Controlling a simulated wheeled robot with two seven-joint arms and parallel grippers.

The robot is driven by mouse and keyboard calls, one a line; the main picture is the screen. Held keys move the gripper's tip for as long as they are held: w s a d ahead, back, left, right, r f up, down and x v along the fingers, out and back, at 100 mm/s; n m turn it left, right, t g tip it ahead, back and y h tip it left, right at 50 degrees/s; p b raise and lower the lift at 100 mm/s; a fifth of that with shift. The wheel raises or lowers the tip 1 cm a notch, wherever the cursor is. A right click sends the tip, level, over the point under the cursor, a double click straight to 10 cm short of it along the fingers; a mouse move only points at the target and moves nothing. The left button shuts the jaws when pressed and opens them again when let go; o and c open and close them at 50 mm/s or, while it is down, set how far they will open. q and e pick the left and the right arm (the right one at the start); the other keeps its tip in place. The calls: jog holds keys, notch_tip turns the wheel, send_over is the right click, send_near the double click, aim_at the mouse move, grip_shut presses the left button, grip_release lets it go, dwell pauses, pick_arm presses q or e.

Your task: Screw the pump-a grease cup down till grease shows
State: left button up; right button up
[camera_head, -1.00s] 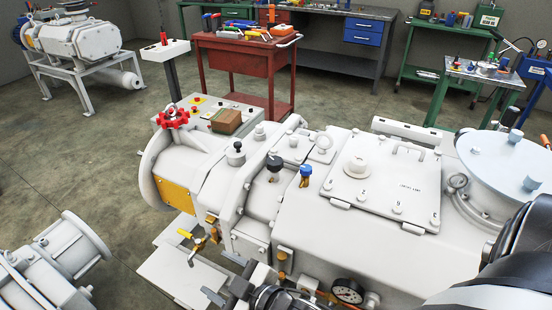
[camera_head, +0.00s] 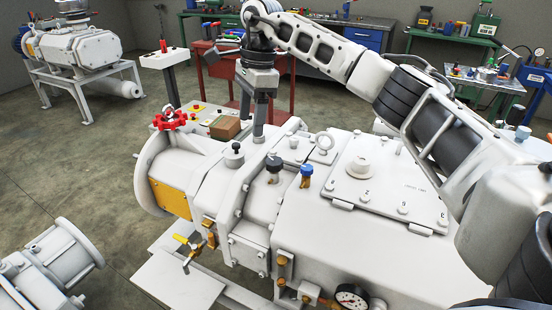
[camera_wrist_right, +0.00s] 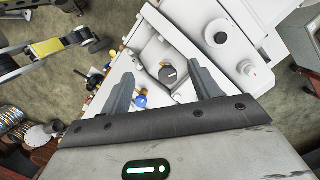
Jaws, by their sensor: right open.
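The white pump (camera_head: 400,262) fills the front of the head view. A black-capped cup (camera_head: 273,164), which looks like the grease cup, stands upright on its top, with a blue-capped fitting (camera_head: 306,172) to its right. No grease is discernible. My right gripper (camera_head: 252,122) points down, open and empty, above and behind the black cup, apart from it. In the right wrist view the black cap (camera_wrist_right: 168,73) with a white mark shows between the spread fingers (camera_wrist_right: 161,74), farther off. The blue fitting (camera_wrist_right: 140,101) shows near the left finger. My left gripper is out of view.
A black knob (camera_head: 234,148) stands left of the cup. A red handwheel (camera_head: 170,120), a yellow-handled valve (camera_head: 187,240) and a pressure gauge (camera_head: 351,296) are on the pump. Another pump (camera_head: 80,45) stands back left. A red cart (camera_head: 215,65) is behind.

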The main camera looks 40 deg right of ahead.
notch_tip(320, 180, up, 4)
jog(key=h, duration=0.2)
send_over(276, 160)
jog(key=shift+m, duration=0.3)
notch_tip(276, 160, down, 16)
jog(key=shift+s+r+p, duration=0.1)
jog(key=shift+p, duration=0.2)
jog(key=c, duration=1)
